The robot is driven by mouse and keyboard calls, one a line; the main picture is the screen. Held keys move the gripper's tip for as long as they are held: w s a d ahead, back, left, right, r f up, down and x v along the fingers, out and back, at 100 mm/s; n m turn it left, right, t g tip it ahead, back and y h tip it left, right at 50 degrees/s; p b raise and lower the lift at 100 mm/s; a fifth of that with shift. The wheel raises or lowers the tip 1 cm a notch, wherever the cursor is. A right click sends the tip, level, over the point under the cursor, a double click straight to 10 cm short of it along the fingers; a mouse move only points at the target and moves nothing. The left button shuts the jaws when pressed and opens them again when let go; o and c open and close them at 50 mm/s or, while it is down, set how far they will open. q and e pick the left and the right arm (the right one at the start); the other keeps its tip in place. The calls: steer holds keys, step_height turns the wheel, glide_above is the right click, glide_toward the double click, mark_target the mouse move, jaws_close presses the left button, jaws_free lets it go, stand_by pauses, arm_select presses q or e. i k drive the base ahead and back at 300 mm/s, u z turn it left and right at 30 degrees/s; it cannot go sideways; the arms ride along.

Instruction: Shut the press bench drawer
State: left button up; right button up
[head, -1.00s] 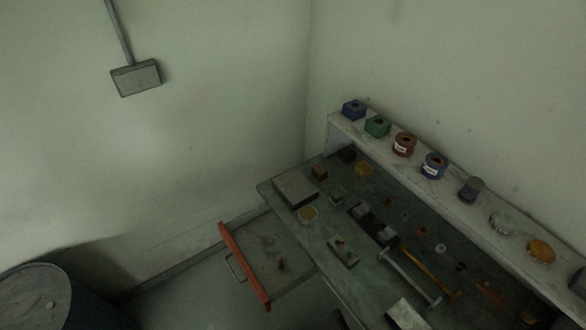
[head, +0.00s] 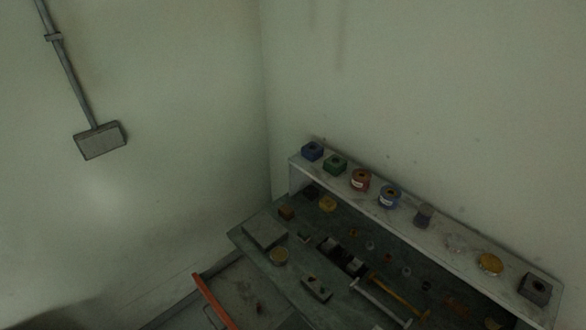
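The press bench (head: 245,239) stands in the lower right, its dark top covered with small parts and tools. Its drawer (head: 240,285) is pulled out from the bench's left side, at the bottom of the head view. The lower part of the drawer is cut off by the frame's bottom edge. A small dark reddish item lies inside it. Neither of my grippers is in view.
A raised pale shelf (head: 430,237) along the bench's back carries several coloured blocks and spools. A grey box (head: 101,140) with a conduit is fixed to the left wall. Walls meet in a corner behind the bench. A dark shape shows at the lower left edge.

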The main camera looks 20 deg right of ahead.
mark_target(233, 286)
steer(key=z, duration=1.1)
steer(key=k, duration=0.35)
steer(key=u, duration=0.7)
